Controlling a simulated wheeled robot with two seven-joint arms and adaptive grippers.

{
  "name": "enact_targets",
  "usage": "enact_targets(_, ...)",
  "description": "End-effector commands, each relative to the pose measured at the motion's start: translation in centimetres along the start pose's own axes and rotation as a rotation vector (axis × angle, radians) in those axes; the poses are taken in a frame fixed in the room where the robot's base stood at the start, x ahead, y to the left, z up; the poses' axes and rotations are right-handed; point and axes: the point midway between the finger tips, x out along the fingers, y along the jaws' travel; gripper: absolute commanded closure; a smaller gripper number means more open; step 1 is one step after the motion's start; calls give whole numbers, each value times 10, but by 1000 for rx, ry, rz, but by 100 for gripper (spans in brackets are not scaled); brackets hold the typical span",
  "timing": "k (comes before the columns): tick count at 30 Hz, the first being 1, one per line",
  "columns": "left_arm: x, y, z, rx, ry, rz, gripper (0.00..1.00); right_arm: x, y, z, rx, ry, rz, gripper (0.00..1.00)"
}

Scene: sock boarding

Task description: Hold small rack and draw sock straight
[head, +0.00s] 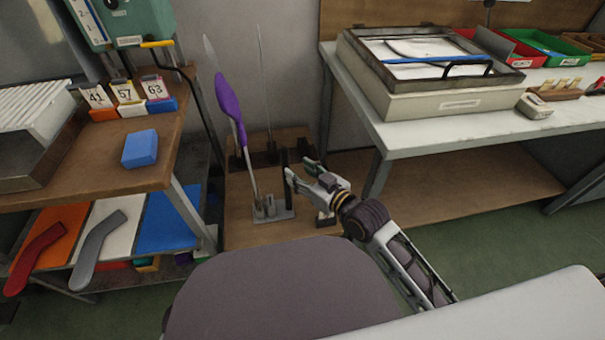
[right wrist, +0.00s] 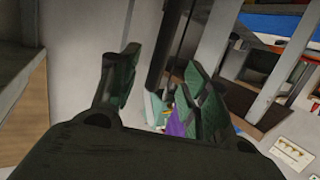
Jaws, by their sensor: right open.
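A purple sock (head: 229,100) sits partway along a thin pale upright board (head: 249,165). The board leans slightly and stands in a small grey rack (head: 270,212) on the low wooden platform. My right gripper (head: 300,170) is open to the right of the board, beside a dark upright post (head: 284,158), with no sock between its fingers. In the right wrist view the open fingers (right wrist: 163,85) show, and a bit of the purple sock (right wrist: 180,122) shows by the right-hand finger, mostly hidden. My left gripper is not in view.
A wooden bench (head: 100,150) at left holds a blue block (head: 140,148) and numbered cards (head: 127,92). Below it lie a red (head: 35,258) and a grey curved piece (head: 96,248). A white table (head: 450,130) at right carries a framed box (head: 430,95). A thin rod (head: 264,80) stands behind.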

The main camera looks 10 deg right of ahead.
Motion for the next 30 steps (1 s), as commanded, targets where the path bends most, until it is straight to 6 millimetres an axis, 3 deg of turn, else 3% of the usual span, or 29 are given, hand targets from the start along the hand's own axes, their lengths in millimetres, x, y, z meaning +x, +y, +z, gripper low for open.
enact_targets(30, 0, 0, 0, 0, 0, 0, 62, 66, 0, 0, 0, 0, 1, 54)
